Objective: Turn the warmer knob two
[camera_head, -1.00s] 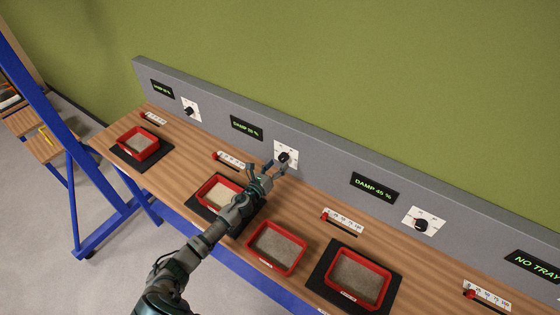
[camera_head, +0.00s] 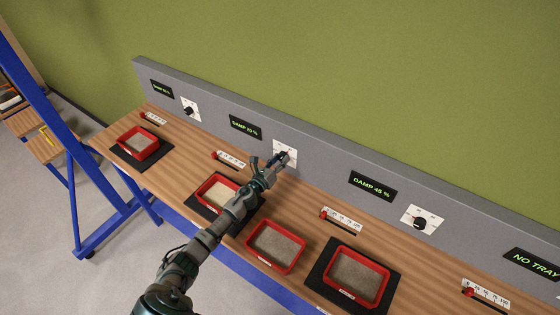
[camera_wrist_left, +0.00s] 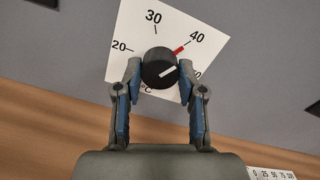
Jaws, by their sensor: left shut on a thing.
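The second warmer knob is a black round knob (camera_wrist_left: 157,67) with a white line, on a white dial plate (camera_wrist_left: 190,25) marked 20, 30, 40 and a partly hidden number. The white line lies on the knob's lower right, and a red mark sits by the 40. My left gripper (camera_wrist_left: 158,75) is shut on this knob, one finger on each side. In the head view the left gripper (camera_head: 279,159) reaches up to the dial plate (camera_head: 291,149) and mostly covers the knob. My right gripper is not in view.
A "DAMP 20 %" display (camera_head: 246,127) is left of this dial and a "DAMP 45 %" display (camera_head: 373,186) right. Other knobs (camera_head: 188,111) (camera_head: 420,223) sit along the grey panel. Red sand trays (camera_head: 275,246) and a slider (camera_head: 342,220) are on the wooden bench.

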